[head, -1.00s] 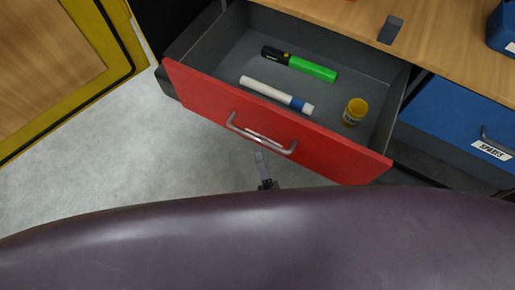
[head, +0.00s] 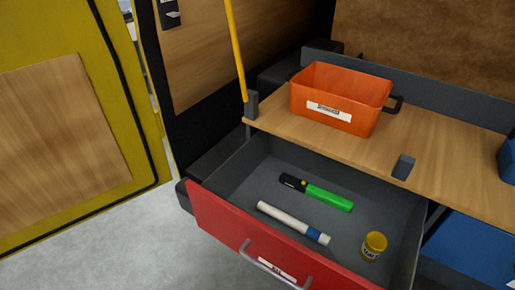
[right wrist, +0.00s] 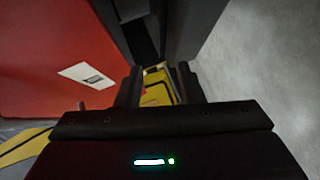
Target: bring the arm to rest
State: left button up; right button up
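No arm or gripper of mine shows in the head view. The right wrist view shows my right gripper (right wrist: 158,88), its two dark fingers apart with nothing held between them. Past the fingers is a yellow-and-black surface, too small to identify. A red panel (right wrist: 50,60) with a white label is at the left of that view, apart from the fingers. In the head view the red drawer (head: 225,227) stands open. My left gripper is out of view.
An orange bin (head: 340,92) stands on the wooden worktop (head: 450,145). A yellow-framed panel (head: 60,130) is at left. Grey floor (head: 130,245) there is clear.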

jog(key=s+d+f+m+g+h, duration=0.1)
jog(key=d+f+m+g, duration=0.15)
jog(key=f, duration=0.35)
jog(key=s+d+f+m+g+h, duration=0.1)
jog(key=s+d+f+m+g, duration=0.1)
jog(key=d+f, duration=0.3)
jog(key=s+d+f+m+g, duration=0.3)
jog(key=s+f+m+g, duration=0.1)
jog(key=s+f, duration=0.4)
jog(key=s+d+f+m+g+h, duration=0.1)
jog(key=s+d+f+m+g, duration=0.3)
jog(key=s+f+m, duration=0.3)
jog(key=s+g, duration=0.1)
jog(key=s, duration=0.3)
jog(key=shift+f, duration=0.4)
